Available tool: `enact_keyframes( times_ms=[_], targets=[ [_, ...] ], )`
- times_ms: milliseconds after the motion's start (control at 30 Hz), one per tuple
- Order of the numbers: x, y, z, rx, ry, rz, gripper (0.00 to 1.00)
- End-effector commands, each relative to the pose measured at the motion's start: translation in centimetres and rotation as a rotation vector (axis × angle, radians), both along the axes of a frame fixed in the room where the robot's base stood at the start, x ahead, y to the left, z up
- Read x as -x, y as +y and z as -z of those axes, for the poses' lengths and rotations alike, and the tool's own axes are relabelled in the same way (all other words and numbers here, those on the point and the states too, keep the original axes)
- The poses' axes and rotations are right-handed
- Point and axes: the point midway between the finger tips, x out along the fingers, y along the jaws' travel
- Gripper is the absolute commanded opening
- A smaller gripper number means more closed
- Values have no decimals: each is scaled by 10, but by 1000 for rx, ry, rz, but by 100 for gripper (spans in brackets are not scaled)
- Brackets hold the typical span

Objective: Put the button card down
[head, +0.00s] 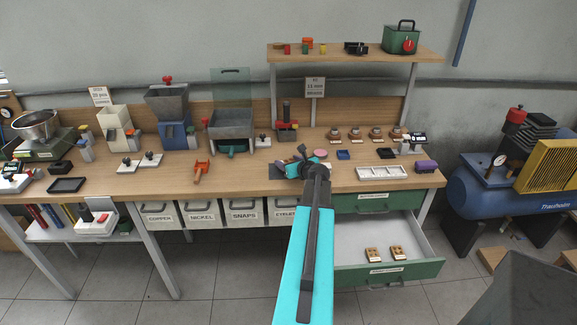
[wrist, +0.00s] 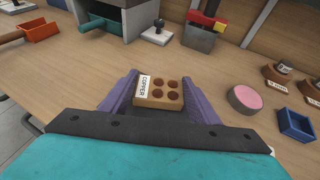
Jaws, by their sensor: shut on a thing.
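The button card (wrist: 157,94) is a small tan block with a white COPPER label and several dark copper buttons. It sits between the purple fingers of my gripper (wrist: 158,82), which is shut on it. In the head view my gripper (head: 304,158) is over the workbench (head: 235,182), near its middle, and I cannot make out the card there. Whether the card touches the bench top is not clear. Two similar tan cards (head: 374,254) lie in the open drawer (head: 350,228) below the bench's right part.
A pink round pad (wrist: 244,98) and a blue tray (wrist: 296,125) are right of my gripper. A red-handled press (wrist: 205,30) and a white-based stamp (wrist: 157,34) stand beyond. An orange scoop (head: 200,170) lies to the left. Bare wood surrounds the fingers.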

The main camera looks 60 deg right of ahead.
Motion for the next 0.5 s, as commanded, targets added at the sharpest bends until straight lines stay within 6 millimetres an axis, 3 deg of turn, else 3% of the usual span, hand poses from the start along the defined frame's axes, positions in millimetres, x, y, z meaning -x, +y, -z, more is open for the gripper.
enact_keyframes(
  times_ms=[200,500],
  targets=[
    [0,0,17,0,0,-1,34],
    [0,0,18,1,0,0,34]
  ],
)
